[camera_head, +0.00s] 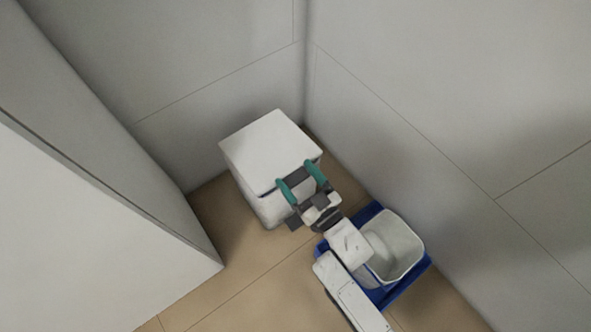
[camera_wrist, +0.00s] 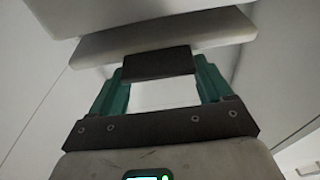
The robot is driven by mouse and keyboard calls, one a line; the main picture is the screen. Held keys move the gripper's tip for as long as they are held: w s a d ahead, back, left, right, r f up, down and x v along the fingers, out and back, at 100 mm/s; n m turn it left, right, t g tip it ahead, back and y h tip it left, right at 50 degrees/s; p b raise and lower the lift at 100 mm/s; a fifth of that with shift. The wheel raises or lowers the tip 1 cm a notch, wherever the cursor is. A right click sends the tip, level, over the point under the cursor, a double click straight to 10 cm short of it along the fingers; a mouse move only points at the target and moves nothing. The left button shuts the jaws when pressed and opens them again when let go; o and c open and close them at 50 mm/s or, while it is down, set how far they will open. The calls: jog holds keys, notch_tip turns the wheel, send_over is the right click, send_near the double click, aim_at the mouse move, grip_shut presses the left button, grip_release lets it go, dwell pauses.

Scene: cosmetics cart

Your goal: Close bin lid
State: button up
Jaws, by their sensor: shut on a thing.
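The white bin (camera_head: 267,207) stands in the corner, with its square white lid (camera_head: 268,148) over the top. The lid looks nearly flat; a thin dark blue line shows below its front edge. My gripper (camera_head: 296,175) is at the lid's front right edge. Its two teal fingers sit on either side of a dark block at that edge, shut on it. In the wrist view the fingers (camera_wrist: 158,70) flank the same dark block (camera_wrist: 157,62), with a pale slab edge just beyond. I cannot tell whether the lid is fully down.
A blue cart base (camera_head: 383,296) with an open white bucket (camera_head: 410,268) stands close to my arm at the right. Grey walls (camera_head: 420,110) enclose the corner. A pale panel (camera_head: 90,240) stands at the left. Tan floor (camera_head: 240,275) is clear in front of the bin.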

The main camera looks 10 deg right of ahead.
jog(key=shift+s+f, duration=0.15)
jog(key=shift+f, duration=0.75)
jog(key=o, duration=1.4)
jog(key=shift+r, duration=0.15)
jog(key=p+v, duration=0.2)
jog(key=v, duration=0.8)
jog(key=shift+s+d+p, duration=0.15)
jog(key=shift+s+p, duration=0.2)
